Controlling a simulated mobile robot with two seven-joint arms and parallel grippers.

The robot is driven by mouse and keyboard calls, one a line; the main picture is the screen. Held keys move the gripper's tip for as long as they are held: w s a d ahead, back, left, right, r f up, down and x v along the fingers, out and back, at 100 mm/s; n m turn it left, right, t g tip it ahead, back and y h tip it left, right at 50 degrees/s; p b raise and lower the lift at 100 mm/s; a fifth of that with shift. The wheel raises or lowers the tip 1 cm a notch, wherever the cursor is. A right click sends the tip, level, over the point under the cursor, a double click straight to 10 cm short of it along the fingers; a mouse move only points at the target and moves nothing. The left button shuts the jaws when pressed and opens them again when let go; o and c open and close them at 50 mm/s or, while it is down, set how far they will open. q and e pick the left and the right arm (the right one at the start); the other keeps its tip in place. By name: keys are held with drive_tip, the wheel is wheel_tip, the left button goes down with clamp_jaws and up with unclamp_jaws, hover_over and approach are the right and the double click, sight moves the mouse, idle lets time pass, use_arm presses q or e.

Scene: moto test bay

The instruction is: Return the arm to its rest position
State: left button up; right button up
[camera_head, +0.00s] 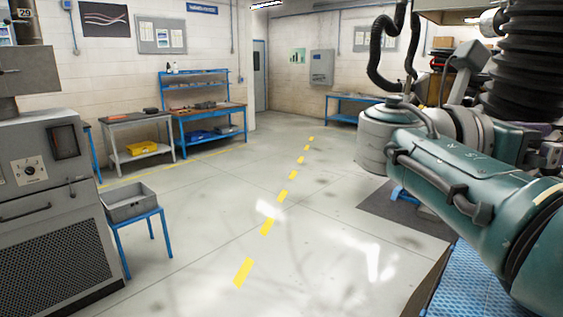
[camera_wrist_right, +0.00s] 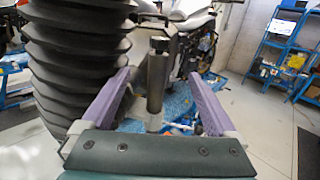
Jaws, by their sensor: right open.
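My right arm (camera_head: 450,170) is teal and grey and reaches in from the right side of the head view, bent at a grey joint. Its fingertips cannot be made out there. In the right wrist view my right gripper (camera_wrist_right: 160,78) is open, with two purple fingers spread wide apart. An upright metal cylinder (camera_wrist_right: 156,85) shows between the fingers. I see clear space to either side of it and cannot tell its depth. My left gripper is not in view.
A grey machine cabinet (camera_head: 45,190) and a grey bin (camera_head: 130,203) on a blue stand are at left. A blue workbench (camera_head: 210,110) stands farther back. The middle floor is open. A motorcycle (camera_wrist_right: 195,30) and blue shelving (camera_wrist_right: 280,45) show beyond the right gripper.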

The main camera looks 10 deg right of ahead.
drive_tip(key=s+a+f+m+t+y+p, duration=0.1)
drive_tip(key=s+f+m+y+p, duration=0.3)
drive_tip(key=f, duration=0.3)
drive_tip(key=s+a+f+m+t+y+p, duration=0.1)
drive_tip(key=s+f+m+y+p, duration=0.1)
drive_tip(key=s+f+m+y, duration=0.4)
use_arm(q)
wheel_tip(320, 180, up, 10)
drive_tip(key=p, duration=0.3)
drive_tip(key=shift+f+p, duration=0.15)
drive_tip(key=shift+p, duration=0.2)
use_arm(e)
drive_tip(key=s+a+r+m+t+y, duration=0.2)
drive_tip(key=s+a+m+y, duration=0.3)
drive_tip(key=s+a+y, duration=0.3)
drive_tip(key=s+a, duration=0.4)
drive_tip(key=a, duration=0.2)
drive_tip(key=shift+a+t, duration=0.25)
drive_tip(key=shift+t, duration=0.05)
